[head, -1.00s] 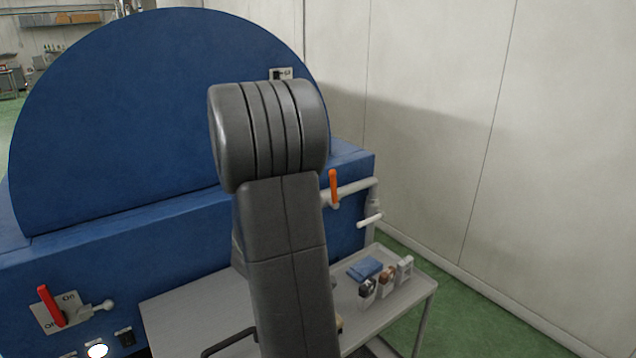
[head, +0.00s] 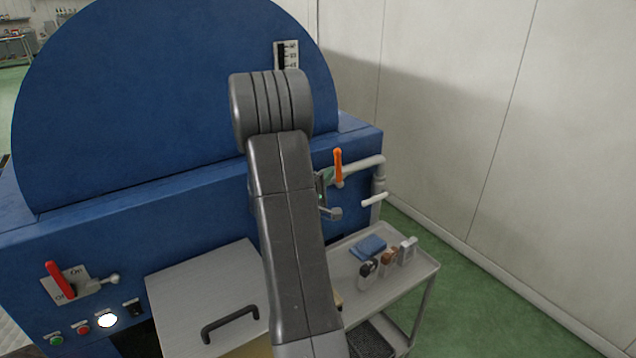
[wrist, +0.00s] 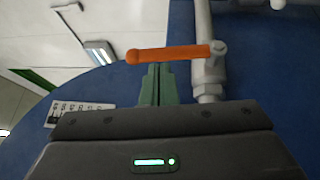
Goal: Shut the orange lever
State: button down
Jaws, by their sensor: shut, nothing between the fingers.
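The orange lever (head: 338,165) stands upright on a pale pipe at the right end of the blue machine. In the wrist view the lever (wrist: 175,53) lies across the picture, its round end to the left and its pivot on the pipe fitting to the right. My gripper (wrist: 157,68) is shut and empty. Its green fingertips are at the lever's edge in the wrist view; I cannot tell whether they touch. In the head view my gripper (head: 326,180) shows just left of the lever, partly hidden behind my arm.
A white handle (head: 375,199) sits below the orange lever. A grey cart (head: 425,268) below carries a blue cloth (head: 369,247) and small items. A red lever (head: 60,280) and buttons are on the machine's left front. A wall stands to the right; green floor is free there.

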aim_at(339, 161)
jog(key=shift+p+x, duration=0.35)
jog(key=shift+x, duration=1.15)
jog(key=shift+w+d+r, duration=0.4)
jog(key=shift+w+d, duration=0.1)
jog(key=shift+a+r, duration=0.1)
jog(key=shift+r, duration=0.15)
jog(key=shift+s, duration=0.1)
